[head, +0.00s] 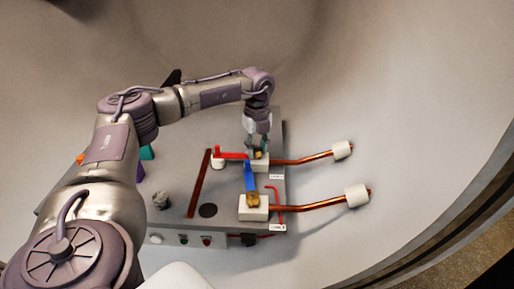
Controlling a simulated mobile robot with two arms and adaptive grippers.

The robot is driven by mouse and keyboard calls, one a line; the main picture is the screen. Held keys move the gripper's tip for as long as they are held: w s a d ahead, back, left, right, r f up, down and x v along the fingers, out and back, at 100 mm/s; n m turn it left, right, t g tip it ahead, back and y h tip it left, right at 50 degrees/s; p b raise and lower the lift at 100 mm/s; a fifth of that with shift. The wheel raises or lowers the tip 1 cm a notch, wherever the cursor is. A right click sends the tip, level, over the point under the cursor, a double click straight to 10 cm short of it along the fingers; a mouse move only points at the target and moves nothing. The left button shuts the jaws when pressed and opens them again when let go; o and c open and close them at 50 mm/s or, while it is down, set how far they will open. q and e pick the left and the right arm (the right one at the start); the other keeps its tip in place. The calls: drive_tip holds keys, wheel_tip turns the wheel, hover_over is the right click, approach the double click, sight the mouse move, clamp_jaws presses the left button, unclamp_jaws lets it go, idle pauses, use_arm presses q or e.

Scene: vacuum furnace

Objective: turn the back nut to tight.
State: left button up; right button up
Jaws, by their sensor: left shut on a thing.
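The back nut (259,155) is a small brass-coloured piece on the back white block (259,166), where a copper rod (305,160) joins it. My left gripper (258,149) points down over this block and is shut on the back nut, which its fingers partly hide. A similar brass nut (253,200) sits on the front white block (255,213). How far the back nut is turned cannot be told. My right gripper is not in view.
Copper rods with white end sleeves (357,196) stick out to the right. The pale floor at right is clear.

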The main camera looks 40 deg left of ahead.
use_arm(q)
clamp_jaws()
drive_tip(key=shift+m, duration=0.4)
drive_tip(key=m+p, duration=0.2)
drive_tip(key=m, duration=0.2)
drive_tip(key=shift+s, duration=0.15)
drive_tip(key=m, duration=0.3)
drive_tip(key=shift+a+m+p, duration=0.15)
drive_tip(key=shift+m+p, duration=0.15)
drive_tip(key=shift+p, duration=0.1)
drive_tip(key=m, duration=0.2)
drive_tip(key=shift+m, duration=0.4)
drive_tip(key=m, duration=0.6)
drive_tip(key=shift+a+p, duration=0.25)
drive_tip(key=shift+p, duration=0.1)
drive_tip(key=m, duration=0.6)
drive_tip(key=shift+a+m, duration=0.2)
drive_tip(key=shift+m, duration=0.1)
